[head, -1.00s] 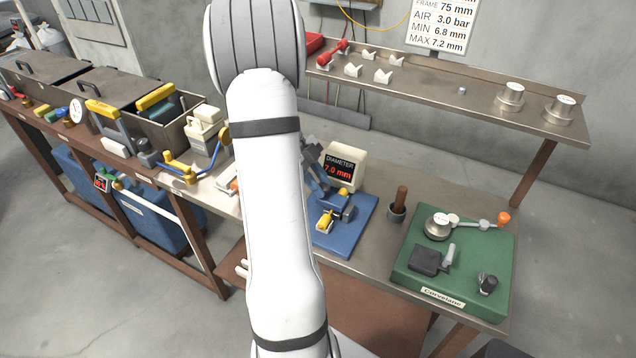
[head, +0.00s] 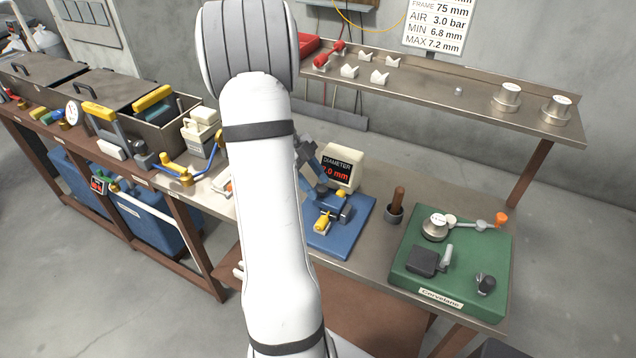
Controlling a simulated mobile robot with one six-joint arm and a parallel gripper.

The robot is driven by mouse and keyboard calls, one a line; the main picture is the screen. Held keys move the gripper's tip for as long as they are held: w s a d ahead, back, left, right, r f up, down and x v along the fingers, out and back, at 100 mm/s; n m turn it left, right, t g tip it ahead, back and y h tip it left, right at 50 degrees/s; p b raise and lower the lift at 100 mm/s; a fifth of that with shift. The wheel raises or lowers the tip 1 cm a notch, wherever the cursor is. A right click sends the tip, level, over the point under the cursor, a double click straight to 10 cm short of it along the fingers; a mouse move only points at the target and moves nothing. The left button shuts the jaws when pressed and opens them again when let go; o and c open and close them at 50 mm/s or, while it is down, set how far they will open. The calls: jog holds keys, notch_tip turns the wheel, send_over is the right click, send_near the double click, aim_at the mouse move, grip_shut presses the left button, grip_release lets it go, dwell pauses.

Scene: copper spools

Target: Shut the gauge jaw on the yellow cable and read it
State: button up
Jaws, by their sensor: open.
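The diameter gauge stands on a blue base plate (head: 352,228) on the bench, right of my arm. Its display box (head: 342,168) reads "DIAMETER" and 7.0 mm in red. A yellow piece (head: 322,223) shows at the front of the gauge, and a smaller yellow spot shows behind it. I cannot tell whether these are the yellow cable or parts of the gauge. My gripper (head: 317,186), dark grey-blue, is partly hidden behind my white arm and is over the gauge's left side. It is open. Whether its fingers touch the gauge, and how the jaw sits, is unclear.
A grey cup with a brown handle (head: 397,201) stands right of the gauge. Further right is a green board (head: 470,252) with metal fittings. A steel shelf (head: 435,90) runs behind. Lidded bins and tools crowd the left bench (head: 85,153). A wall sign (head: 437,25) lists limits.

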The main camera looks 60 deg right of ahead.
jog(key=v, duration=0.6)
jog(key=shift+w+r+b, duration=0.2)
jog(key=shift+r+b, duration=0.1)
jog(key=shift+b, duration=0.1)
jog(key=w+a+r+n+t+h, duration=0.1)
jog(key=w+a+r+n+t, duration=0.15)
jog(key=a+n, duration=0.75)
jog(key=w+a+r+n+t, duration=0.2)
jog(key=a+n+t, duration=0.1)
jog(key=a+n, duration=0.65)
jog(key=s+a+n+t+y, duration=0.1)
jog(key=s+a+n+t, duration=0.1)
jog(key=a+n, duration=0.5)
jog(key=s+a+n+t, duration=0.3)
jog(key=a+n, duration=0.5)
jog(key=a, duration=0.2)
jog(key=shift+s+f+y, duration=0.15)
jog(key=shift+s+y, duration=0.2)
jog(key=shift+y, duration=0.05)
